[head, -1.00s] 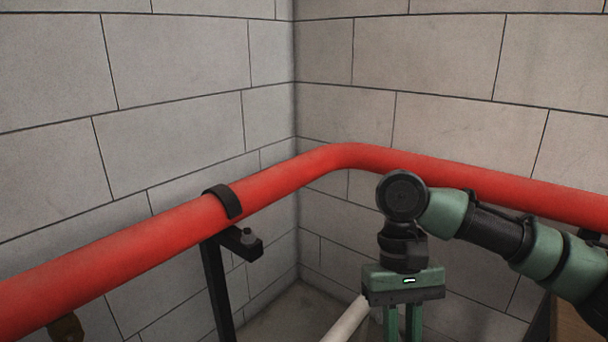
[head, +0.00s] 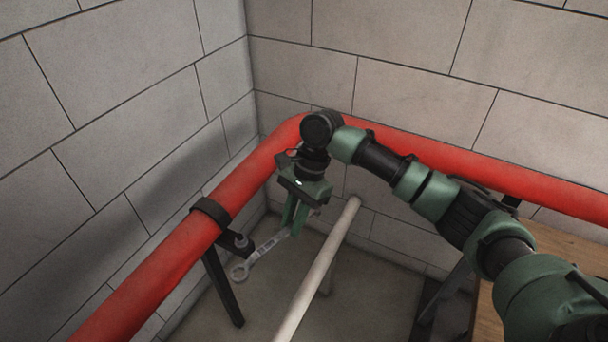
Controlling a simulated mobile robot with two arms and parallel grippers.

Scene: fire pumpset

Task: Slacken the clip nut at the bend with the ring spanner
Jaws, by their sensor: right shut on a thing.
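My right gripper (head: 294,228) points down near the bend of the red pipe (head: 262,163). It is shut on the ring spanner (head: 264,252), a grey metal tool held by one end. The spanner's free ring end (head: 239,272) reaches toward the lower left, below and close to the clip nut (head: 241,241). The ring looks apart from the nut, but the depth between them is hard to tell. The nut stands on the dark bracket beside the black clip (head: 211,211), which goes round the red pipe. My left gripper is not in view.
A pale slanted pipe (head: 318,268) runs just right of the spanner. A black post (head: 223,288) stands under the clip. Block walls (head: 400,60) meet behind the bend. A wooden bench top (head: 560,262) is at the right.

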